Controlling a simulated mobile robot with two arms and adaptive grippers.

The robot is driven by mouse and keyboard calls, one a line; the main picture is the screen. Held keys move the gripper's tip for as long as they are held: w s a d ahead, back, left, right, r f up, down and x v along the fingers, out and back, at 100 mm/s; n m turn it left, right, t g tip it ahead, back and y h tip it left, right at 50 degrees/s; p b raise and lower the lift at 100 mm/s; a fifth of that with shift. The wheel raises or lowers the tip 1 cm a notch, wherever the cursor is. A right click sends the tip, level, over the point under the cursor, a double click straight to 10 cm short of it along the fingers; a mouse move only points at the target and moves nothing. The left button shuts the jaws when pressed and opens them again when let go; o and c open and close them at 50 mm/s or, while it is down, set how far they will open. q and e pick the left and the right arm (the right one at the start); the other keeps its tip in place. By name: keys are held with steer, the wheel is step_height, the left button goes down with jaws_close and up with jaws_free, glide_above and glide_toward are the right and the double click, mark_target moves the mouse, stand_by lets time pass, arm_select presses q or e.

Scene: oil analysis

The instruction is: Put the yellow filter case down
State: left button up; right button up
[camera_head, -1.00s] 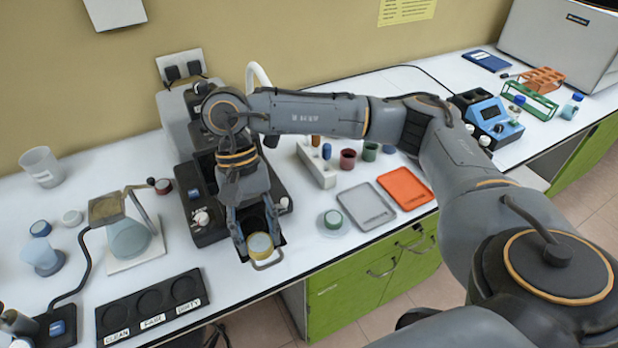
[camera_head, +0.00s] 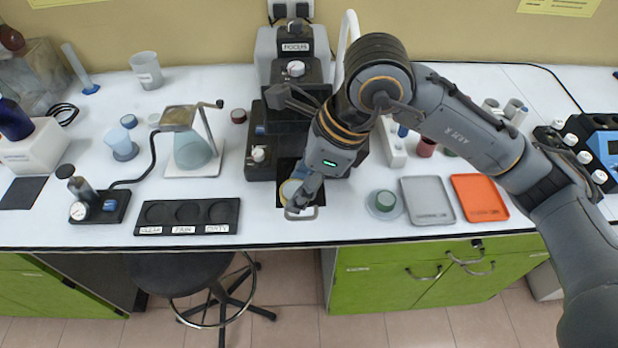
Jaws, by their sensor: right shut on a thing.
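The yellow filter case (camera_head: 287,190) is a small round yellow piece, partly hidden behind my gripper. My right gripper (camera_head: 298,201) is shut on it at the front of the microscope (camera_head: 262,165), over a dark patch near the table's front edge. I cannot tell whether the case touches the surface below. My left gripper is not in view.
A black three-well tray (camera_head: 233,232) labelled CLEAN, FAIR and DIRTY lies left with empty wells. A green-topped case sits on a clear dish (camera_head: 399,208) to the right, beside grey (camera_head: 427,213) and orange (camera_head: 480,213) trays. A stool (camera_head: 183,272) stands below.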

steer(key=a+m, duration=0.1)
steer(key=a+r+m+t, duration=0.1)
steer(key=a+r+m, duration=0.1)
steer(key=m, duration=0.1)
steer(key=shift+s+a+t+h+b, duration=0.1)
steer(key=shift+s+t+h+b, duration=0.15)
steer(key=shift+t+h+b, duration=0.1)
steer(key=shift+m, duration=0.5)
steer(key=w+d+f+p, duration=0.1)
steer(key=w+f, duration=0.1)
steer(key=w, duration=0.2)
steer(key=w+d+f+p, duration=0.1)
steer(key=w+f+p, duration=0.1)
steer(key=w+f, duration=0.1)
steer(key=w+d+f+p, duration=0.1)
steer(key=w+f+p, duration=0.1)
steer(key=w, duration=0.3)
steer(key=shift+d+f, duration=0.35)
steer(key=shift+w+d+f, duration=0.1)
steer(key=shift+w+f, duration=0.25)
steer(key=shift+f, duration=0.2)
steer(key=f+p, duration=0.2)
steer(key=f, duration=0.1)
steer(key=shift+w+p, duration=0.3)
steer(key=shift+p, duration=0.05)
steer(key=shift+f, duration=0.3)
steer(key=shift+f, duration=0.1)
